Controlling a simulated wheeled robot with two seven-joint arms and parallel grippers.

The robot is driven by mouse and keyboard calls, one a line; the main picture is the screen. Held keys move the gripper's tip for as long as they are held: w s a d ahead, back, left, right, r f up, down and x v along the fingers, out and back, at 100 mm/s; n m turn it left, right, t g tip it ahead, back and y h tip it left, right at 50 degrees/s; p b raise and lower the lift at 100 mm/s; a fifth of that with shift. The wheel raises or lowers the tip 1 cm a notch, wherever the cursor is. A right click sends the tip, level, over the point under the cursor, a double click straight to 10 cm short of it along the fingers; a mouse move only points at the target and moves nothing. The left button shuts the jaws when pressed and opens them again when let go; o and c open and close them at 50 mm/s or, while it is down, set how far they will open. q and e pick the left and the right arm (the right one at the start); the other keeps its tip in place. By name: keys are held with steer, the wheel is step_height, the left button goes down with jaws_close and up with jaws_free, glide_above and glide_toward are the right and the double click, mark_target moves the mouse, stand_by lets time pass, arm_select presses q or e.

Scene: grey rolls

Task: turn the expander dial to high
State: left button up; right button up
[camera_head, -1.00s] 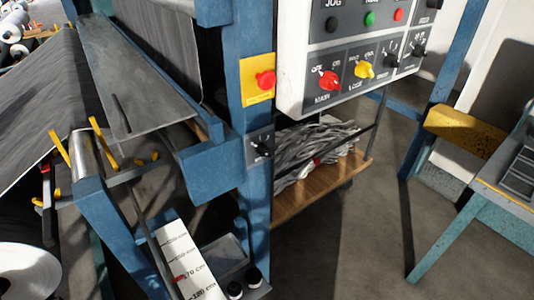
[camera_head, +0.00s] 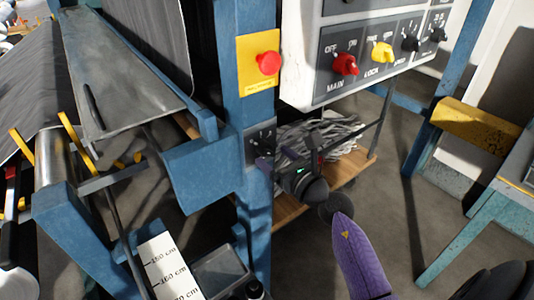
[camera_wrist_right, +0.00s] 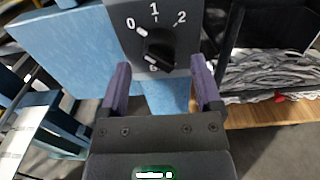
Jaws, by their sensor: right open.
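A black dial (camera_wrist_right: 158,50) on a dark plate has the marks 0, 1 and 2 around its top in the right wrist view. Its pointer direction is hard to tell. In the head view its plate (camera_head: 257,137) sits on the blue post, partly hidden by my right gripper. My right gripper (camera_wrist_right: 163,84) is open, its two purple fingers apart below and to either side of the dial, with nothing between them. In the head view the right gripper (camera_head: 280,164) is just in front of the plate. My left gripper is not in view.
A red button on a yellow plate (camera_head: 258,62) is above the dial. A white control panel (camera_head: 297,60) with red, yellow and black knobs hangs to the upper right. A wooden shelf (camera_head: 290,213) with grey strips lies behind my right gripper. Blue frame parts stand left.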

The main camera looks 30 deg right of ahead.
steer(key=shift+w+a, duration=0.15)
steer(key=shift+w, duration=1)
steer(key=c, duration=0.4)
jaws_close()
